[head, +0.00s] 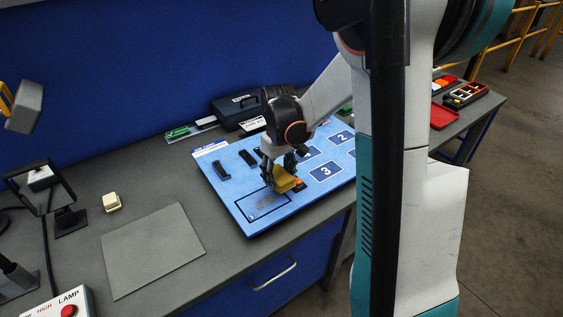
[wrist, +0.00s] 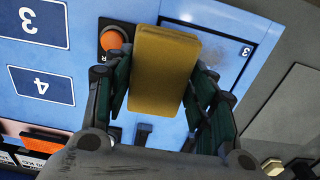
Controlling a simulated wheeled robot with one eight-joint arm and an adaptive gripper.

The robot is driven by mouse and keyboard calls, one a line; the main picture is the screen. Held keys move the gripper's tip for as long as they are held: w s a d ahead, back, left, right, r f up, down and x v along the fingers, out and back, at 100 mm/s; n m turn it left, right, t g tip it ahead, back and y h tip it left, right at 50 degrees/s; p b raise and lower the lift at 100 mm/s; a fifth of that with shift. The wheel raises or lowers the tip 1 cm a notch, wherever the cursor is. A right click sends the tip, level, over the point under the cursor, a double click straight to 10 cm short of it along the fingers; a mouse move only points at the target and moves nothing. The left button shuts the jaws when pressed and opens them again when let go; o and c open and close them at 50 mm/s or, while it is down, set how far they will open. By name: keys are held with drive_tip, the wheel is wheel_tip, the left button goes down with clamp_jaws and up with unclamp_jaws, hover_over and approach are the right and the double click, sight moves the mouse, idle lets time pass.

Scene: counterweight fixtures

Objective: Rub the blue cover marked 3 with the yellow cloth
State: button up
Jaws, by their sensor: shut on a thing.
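My gripper (head: 279,176) is shut on the yellow cloth (wrist: 163,72), a thick folded pad held between the two green-lined fingers (wrist: 160,105). In the head view the cloth (head: 286,184) is over the blue board, at the upper right edge of a dark-outlined blue cover (head: 252,211). In the wrist view this cover (wrist: 232,62) carries a small 3 and a greyish smudge, and the cloth hides its left part. I cannot tell whether the cloth touches the surface.
An orange round knob (wrist: 113,39) sits close beside the cloth. The blue board (head: 217,175) also bears dark handles (head: 248,158) and numbered squares, one a larger 3 (head: 325,171). A grey mat (head: 152,248) lies left, near a cream block (head: 111,202) and a lamp box (head: 67,305).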

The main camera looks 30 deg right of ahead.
sight(279, 174)
drive_tip(key=shift+s+r+p, duration=0.1)
drive_tip(key=shift+r+p, duration=0.8)
drive_tip(key=shift+r, duration=0.8)
drive_tip(key=shift+f+b, duration=0.3)
drive_tip(key=shift+b, duration=0.55)
drive_tip(key=shift+f+b, duration=0.1)
drive_tip(key=shift+b, duration=1.15)
drive_tip(key=shift+f, duration=0.1)
